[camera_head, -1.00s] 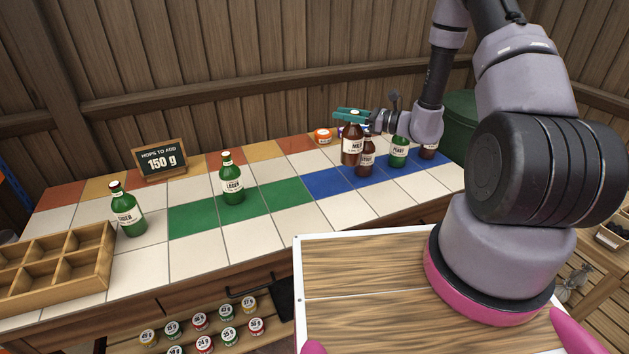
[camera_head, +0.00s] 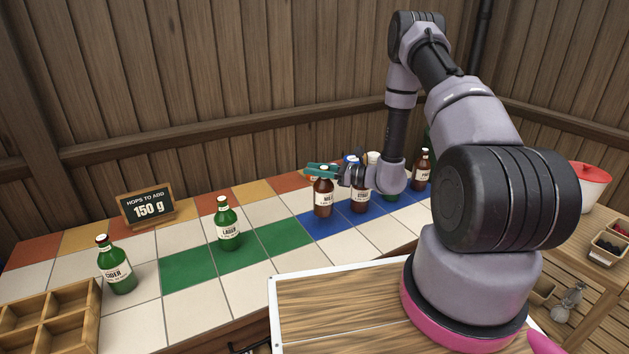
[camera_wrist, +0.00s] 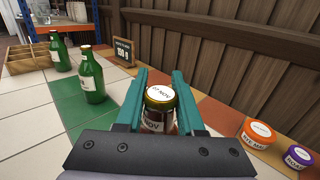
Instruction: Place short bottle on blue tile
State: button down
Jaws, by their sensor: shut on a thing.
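My gripper (camera_head: 322,171) has teal fingers and is shut on the neck of a short brown bottle (camera_head: 323,198) with a white cap and a pale label. The bottle is upright, over or on the left end of the blue tiles (camera_head: 330,224); I cannot tell whether its base touches them. In the wrist view its cap (camera_wrist: 161,96) shows between the two fingers. A second brown bottle (camera_head: 360,193) stands close to its right on the blue tiles. A green bottle (camera_head: 390,188) behind my wrist is partly hidden.
A green lager bottle (camera_head: 227,224) stands on the green tiles (camera_head: 190,268), and a green cider bottle (camera_head: 115,265) on white tile. A wooden crate (camera_head: 50,312) is at the left. A chalkboard sign (camera_head: 147,206) and jars (camera_wrist: 259,133) stand at the back. Another brown bottle (camera_head: 422,170) is farther right.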

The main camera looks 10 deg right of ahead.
aim_at(324, 191)
jog(key=shift+f, duration=1.75)
jog(key=c, duration=0.5)
grip_release()
